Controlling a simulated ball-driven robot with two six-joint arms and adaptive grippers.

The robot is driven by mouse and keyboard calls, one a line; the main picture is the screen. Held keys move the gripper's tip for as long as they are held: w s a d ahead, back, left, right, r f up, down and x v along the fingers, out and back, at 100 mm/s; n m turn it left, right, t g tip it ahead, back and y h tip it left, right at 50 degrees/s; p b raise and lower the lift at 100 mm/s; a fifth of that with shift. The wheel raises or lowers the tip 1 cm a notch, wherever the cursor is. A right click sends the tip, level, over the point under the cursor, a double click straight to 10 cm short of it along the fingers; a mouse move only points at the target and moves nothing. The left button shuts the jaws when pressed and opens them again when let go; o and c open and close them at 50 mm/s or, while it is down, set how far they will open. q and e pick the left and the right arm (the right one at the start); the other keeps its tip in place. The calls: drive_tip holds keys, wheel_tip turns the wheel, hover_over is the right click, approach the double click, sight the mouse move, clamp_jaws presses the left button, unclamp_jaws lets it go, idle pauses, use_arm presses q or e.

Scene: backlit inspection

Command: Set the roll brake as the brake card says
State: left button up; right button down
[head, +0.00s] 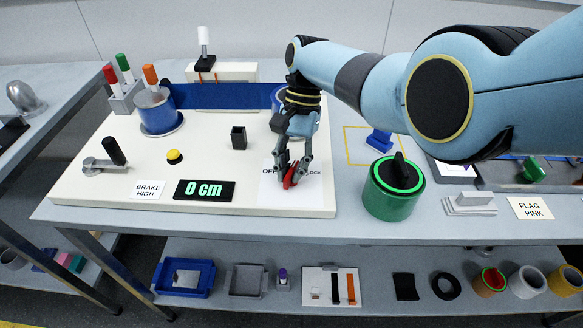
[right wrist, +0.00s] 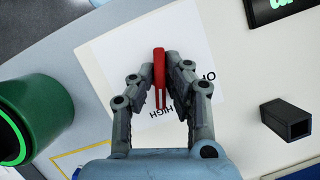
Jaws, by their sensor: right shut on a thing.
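The brake card (head: 147,190) reads BRAKE HIGH and lies at the front left of the white board. The roll brake is a red lever (right wrist: 159,70) on a white dial sheet (head: 270,193). OFF shows on the left of the sheet and LOCK, partly covered, on the right in the head view. In the right wrist view the lever lies in line with the word HIGH, its slim end close to it. My right gripper (head: 291,178) is shut on the lever, with its fingers (right wrist: 160,80) on either side. My left gripper is not in view.
A display (head: 204,190) reading 0 cm and a yellow button (head: 174,156) are left of the dial. A dark square holder (head: 238,138) stands behind it. A green canister (head: 393,190) stands close on the right. A blue strip (head: 220,96) runs along the back.

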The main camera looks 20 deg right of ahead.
drive_tip(key=c, duration=1.4)
unclamp_jaws()
drive_tip(key=shift+r, duration=0.1)
drive_tip(key=v, duration=1.1)
drive_tip(key=shift+w+d+r, duration=0.1)
drive_tip(key=shift+w+r, duration=0.15)
drive_tip(key=shift+r, duration=0.1)
